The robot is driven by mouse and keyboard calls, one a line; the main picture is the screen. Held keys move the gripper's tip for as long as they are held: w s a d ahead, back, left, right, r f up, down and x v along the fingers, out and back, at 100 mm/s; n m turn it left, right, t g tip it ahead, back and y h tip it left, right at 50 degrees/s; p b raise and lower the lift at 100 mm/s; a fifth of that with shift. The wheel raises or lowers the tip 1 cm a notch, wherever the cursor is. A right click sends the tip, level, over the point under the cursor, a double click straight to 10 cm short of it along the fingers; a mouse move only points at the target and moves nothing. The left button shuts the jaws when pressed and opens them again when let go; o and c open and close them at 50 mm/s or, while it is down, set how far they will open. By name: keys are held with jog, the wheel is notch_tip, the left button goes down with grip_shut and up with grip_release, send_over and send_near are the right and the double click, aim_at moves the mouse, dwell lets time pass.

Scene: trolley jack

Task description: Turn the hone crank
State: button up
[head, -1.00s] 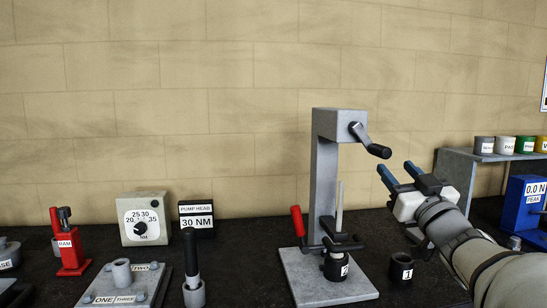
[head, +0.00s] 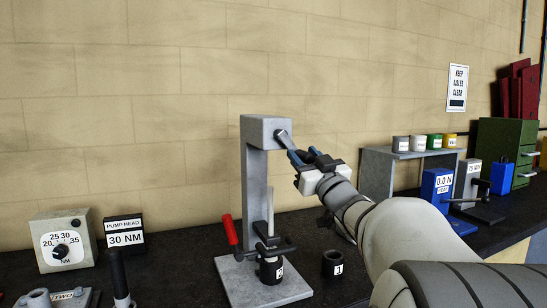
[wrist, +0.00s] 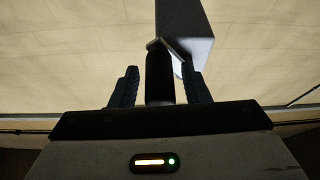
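The hone stand (head: 254,180) is a grey column with a head block on top, and it also shows in the wrist view (wrist: 184,25). Its crank (head: 284,138) has a short grey lever on the head's right side and a black handle (wrist: 159,80). My gripper (head: 302,156) is at the handle from the right. In the wrist view my gripper (wrist: 158,70) has its two fingers on either side of the handle, with a gap showing on each side, so it is open around it. In the head view the fingers mostly hide the handle.
A red lever (head: 230,229) and a black cylinder marked 2 (head: 271,270) are at the stand's base. A black cup marked 1 (head: 332,264) stands right of it. A grey shelf (head: 377,172) with several small pots is behind my arm.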

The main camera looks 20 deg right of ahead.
grip_shut()
dwell(0.3)
